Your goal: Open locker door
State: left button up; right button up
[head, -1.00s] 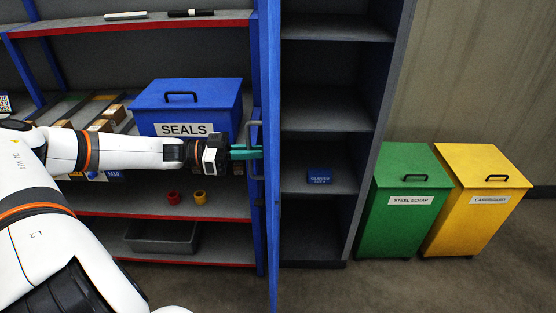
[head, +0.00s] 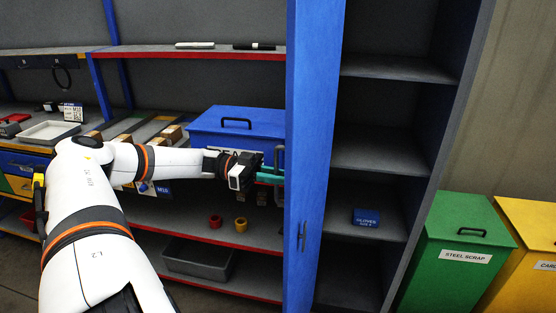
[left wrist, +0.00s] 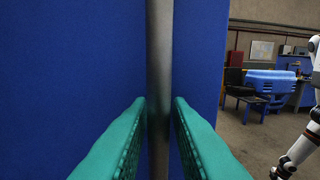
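The blue locker door (head: 318,130) stands swung wide open, and its broad face shows to the left of the open locker (head: 385,115). A grey vertical bar handle (head: 279,158) sits on the door's left side. My left gripper (head: 272,176) is at this handle, with its teal fingers reaching it from the left. In the left wrist view the handle (left wrist: 160,60) runs upright between the two fingertips, close against both, with the blue door behind it.
The locker has grey shelves, with a blue gloves box (head: 366,218) on one. A green steel scrap bin (head: 450,275) and a yellow bin (head: 520,225) stand to the right. A rack with a blue lidded box (head: 215,122) stands behind my left arm.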

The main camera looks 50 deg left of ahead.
pick_arm(q)
jog(key=b+v, duration=0.4)
jog(key=v, duration=0.8)
dwell(0.5)
